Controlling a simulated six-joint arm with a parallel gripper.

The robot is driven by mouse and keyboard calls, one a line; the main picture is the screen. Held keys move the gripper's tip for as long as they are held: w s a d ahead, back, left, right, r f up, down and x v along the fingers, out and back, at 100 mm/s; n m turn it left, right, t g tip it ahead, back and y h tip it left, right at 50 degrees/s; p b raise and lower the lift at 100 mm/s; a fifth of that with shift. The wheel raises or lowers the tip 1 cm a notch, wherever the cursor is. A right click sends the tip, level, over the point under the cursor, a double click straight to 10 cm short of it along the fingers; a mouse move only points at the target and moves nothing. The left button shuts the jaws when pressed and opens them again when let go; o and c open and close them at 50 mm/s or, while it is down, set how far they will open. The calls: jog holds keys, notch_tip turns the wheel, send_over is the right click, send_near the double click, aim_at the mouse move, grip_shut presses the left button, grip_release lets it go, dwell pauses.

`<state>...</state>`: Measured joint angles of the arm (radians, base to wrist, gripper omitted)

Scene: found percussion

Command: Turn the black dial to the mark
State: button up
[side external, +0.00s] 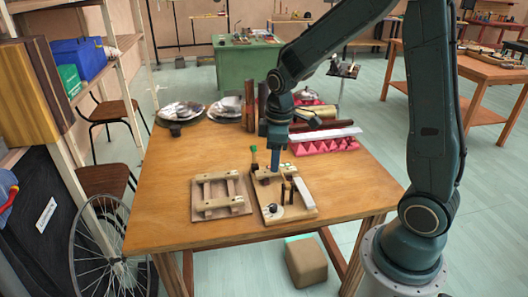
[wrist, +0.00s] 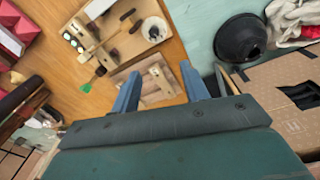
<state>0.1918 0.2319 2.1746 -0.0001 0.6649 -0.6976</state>
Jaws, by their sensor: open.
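The black dial (side external: 272,208) sits on a pale round plate at the front left corner of a wooden board (side external: 298,208). In the wrist view the dial (wrist: 153,30) shows as a small dark spot on a white disc near the top. The mark is too small to make out. My gripper (side external: 275,160) hangs over the back end of the board, behind the dial and apart from it. In the wrist view my gripper (wrist: 160,74) has its two blue fingers apart with nothing held between them.
A wooden frame (side external: 220,190) lies left of the board. Upright posts (side external: 286,190) and a pale block (side external: 304,192) stand on the board near the dial. A green-tipped tool (side external: 254,158) is behind. The table's front left is clear.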

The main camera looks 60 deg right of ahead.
jog(key=s+a+r+m+t, duration=0.2)
jog(key=s+a+r+m, duration=0.1)
jog(key=s+r, duration=0.5)
jog(key=shift+a+r+t, duration=0.3)
jog(key=shift+a+r, duration=0.35)
jog(key=shift+r, duration=0.75)
jog(key=shift+s, duration=0.1)
jog(key=s+a+r+m+t, duration=0.1)
jog(key=s+r, duration=0.1)
jog(key=s, duration=0.2)
jog(key=s+a+r+m+t, duration=0.1)
jog(key=s, duration=0.4)
jog(key=shift+a+r+m, duration=0.25)
jog(key=shift+r+m, duration=0.15)
